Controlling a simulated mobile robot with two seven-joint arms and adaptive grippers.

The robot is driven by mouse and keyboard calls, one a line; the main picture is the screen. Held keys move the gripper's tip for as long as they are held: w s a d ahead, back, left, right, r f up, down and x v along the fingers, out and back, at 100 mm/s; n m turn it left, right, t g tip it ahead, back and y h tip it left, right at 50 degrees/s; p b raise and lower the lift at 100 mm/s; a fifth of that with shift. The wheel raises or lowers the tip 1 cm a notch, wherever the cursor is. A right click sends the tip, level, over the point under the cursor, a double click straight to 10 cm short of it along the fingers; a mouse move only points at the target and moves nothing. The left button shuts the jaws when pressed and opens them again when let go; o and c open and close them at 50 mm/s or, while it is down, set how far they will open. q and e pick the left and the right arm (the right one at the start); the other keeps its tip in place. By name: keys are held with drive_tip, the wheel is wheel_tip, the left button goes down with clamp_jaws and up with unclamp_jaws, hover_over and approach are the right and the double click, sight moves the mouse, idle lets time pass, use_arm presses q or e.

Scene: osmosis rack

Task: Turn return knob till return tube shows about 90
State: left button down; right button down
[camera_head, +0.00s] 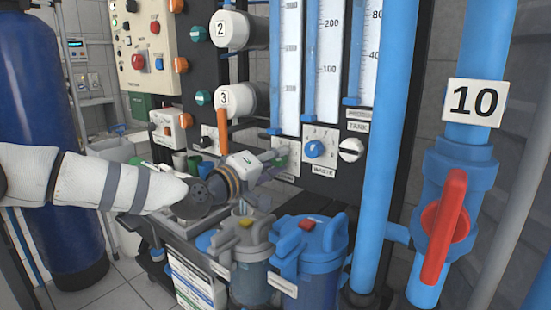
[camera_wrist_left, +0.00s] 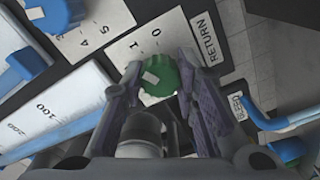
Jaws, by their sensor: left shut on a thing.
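The green return knob (camera_wrist_left: 161,82) sits between the two fingers of my left gripper (camera_wrist_left: 160,74) in the left wrist view, which is shut on it. The RETURN label (camera_wrist_left: 206,36) and a white dial plate with 0 and 1 (camera_wrist_left: 135,48) lie beside it. In the head view my left gripper (camera_head: 276,159) reaches the panel under the leftmost tube (camera_head: 291,60), and the knob is mostly hidden there. I cannot read a level in that tube. My right gripper is in neither view.
A blue knob (camera_head: 314,149) labelled WASTE and a white knob (camera_head: 351,150) are to the right. An orange-handled valve (camera_head: 223,130) stands close by my left wrist. Grey and blue filter housings (camera_head: 312,251) stand below. A red-handled valve (camera_head: 443,226) is at the far right.

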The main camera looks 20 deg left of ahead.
use_arm(q)
drive_tip(key=shift+r+m, duration=0.1)
drive_tip(key=shift+m, duration=0.5)
drive_tip(key=c, duration=1.2)
unclamp_jaws()
drive_tip(key=shift+c, duration=0.2)
drive_tip(key=v, duration=1.2)
